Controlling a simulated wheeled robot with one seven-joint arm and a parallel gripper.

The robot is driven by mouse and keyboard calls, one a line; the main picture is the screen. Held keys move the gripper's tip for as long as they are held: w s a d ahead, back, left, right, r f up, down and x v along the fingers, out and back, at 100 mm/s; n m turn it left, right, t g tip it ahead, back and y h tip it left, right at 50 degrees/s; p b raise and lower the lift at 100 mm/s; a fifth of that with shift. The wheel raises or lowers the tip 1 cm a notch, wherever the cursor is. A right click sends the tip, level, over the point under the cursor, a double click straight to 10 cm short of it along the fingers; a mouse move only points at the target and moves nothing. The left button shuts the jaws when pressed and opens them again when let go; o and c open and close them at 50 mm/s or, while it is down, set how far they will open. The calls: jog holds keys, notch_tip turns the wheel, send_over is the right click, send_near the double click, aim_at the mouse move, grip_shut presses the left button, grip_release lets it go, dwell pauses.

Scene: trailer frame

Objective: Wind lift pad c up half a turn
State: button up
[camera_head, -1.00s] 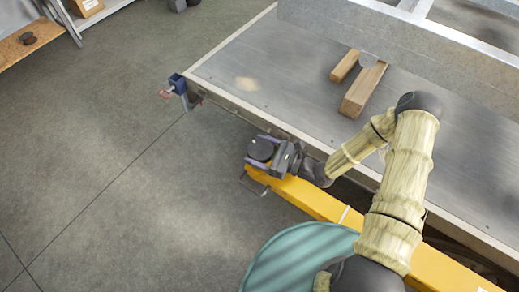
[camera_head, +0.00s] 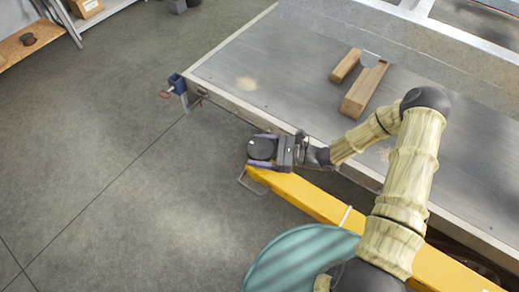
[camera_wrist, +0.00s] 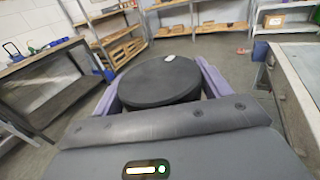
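The lift pad (camera_head: 262,149) is a dark round disc at the near-left end of the yellow beam (camera_head: 310,196). I take it to be pad c; no label is legible. My gripper (camera_head: 257,150) reaches it from the right, level with it, one purple finger on each side. In the wrist view the pad (camera_wrist: 160,84) fills the space between the purple fingers (camera_wrist: 160,80), which appear to press on its rim. A small pale mark shows on its far top edge. The pad's underside and any thread are hidden.
The grey trailer bed (camera_head: 290,85) runs just behind the beam, close to my wrist. A blue clamp (camera_head: 178,84) with a red handle sits at its corner. Wooden blocks (camera_head: 362,90) lie on the bed. A teal round thing (camera_head: 300,262) is in front. Floor on the left is clear.

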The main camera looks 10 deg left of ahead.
jog(key=o, duration=0.4)
jog(key=shift+o, duration=0.2)
jog(key=shift+d, duration=0.1)
jog(key=w+d+b, duration=0.1)
jog(key=d+b, duration=0.2)
jog(key=d, duration=1.4)
jog(key=shift+b, duration=0.3)
